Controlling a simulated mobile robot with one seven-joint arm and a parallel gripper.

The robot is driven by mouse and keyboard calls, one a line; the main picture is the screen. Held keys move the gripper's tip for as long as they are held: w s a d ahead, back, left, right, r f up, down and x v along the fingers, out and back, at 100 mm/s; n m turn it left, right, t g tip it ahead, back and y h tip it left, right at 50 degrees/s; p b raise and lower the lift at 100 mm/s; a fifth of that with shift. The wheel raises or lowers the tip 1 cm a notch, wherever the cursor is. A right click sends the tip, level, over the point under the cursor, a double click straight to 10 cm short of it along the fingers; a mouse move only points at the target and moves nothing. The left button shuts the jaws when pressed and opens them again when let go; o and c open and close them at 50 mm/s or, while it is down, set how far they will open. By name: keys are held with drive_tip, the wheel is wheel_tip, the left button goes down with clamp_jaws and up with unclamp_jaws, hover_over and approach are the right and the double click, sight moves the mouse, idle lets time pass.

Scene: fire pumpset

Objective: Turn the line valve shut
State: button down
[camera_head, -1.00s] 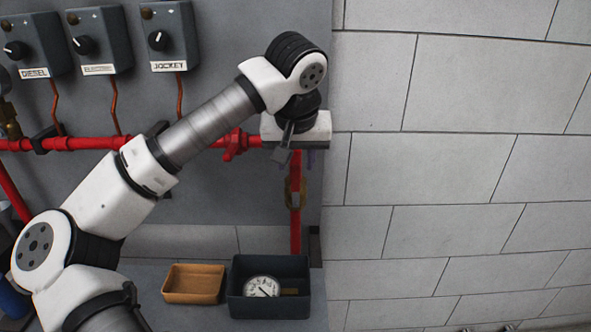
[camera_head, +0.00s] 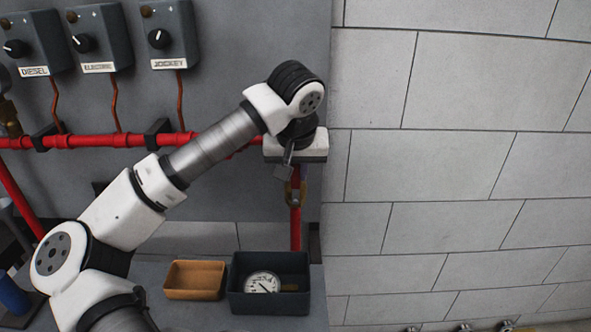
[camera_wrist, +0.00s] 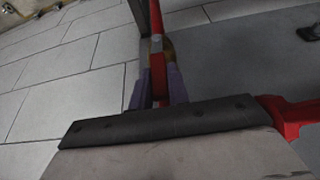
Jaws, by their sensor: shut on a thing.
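The line valve (camera_head: 303,188) is a brass body on the red vertical pipe below the end of the long red pipe, partly hidden by my wrist in the head view. In the wrist view its brass part (camera_wrist: 169,48) shows beside a red bar. My gripper (camera_wrist: 160,92) has purple fingers on both sides of the red bar (camera_wrist: 158,76), which looks like the valve's handle, and is shut on it. In the head view my gripper's fingers are mostly hidden under the white hand. The handle's exact angle is hard to tell.
A red horizontal pipe (camera_head: 90,140) runs along the grey panel behind my arm. Control boxes (camera_head: 174,35) hang above it. An orange tray (camera_head: 194,280) and a dark bin (camera_head: 270,300) with a gauge (camera_head: 262,283) stand below. The tiled wall (camera_head: 450,150) at right is clear.

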drive_tip(key=shift+a+f+h+b, duration=0.3)
drive_tip(key=shift+a+h+b, duration=0.1)
drive_tip(key=shift+b, duration=0.25)
drive_tip(key=shift+a+r+n+h+b, duration=0.15)
drive_tip(key=shift+a+n+h+b, duration=0.15)
drive_tip(key=shift+a+h+b, duration=0.55)
drive_tip(key=shift+d, duration=0.15)
drive_tip(key=c, duration=1.3)
unclamp_jaws()
drive_tip(key=shift+c, duration=0.2)
drive_tip(key=b+v, duration=0.1)
drive_tip(key=v, duration=1.2)
drive_tip(key=shift+s+a+r, duration=0.2)
drive_tip(key=shift+a+r, duration=0.1)
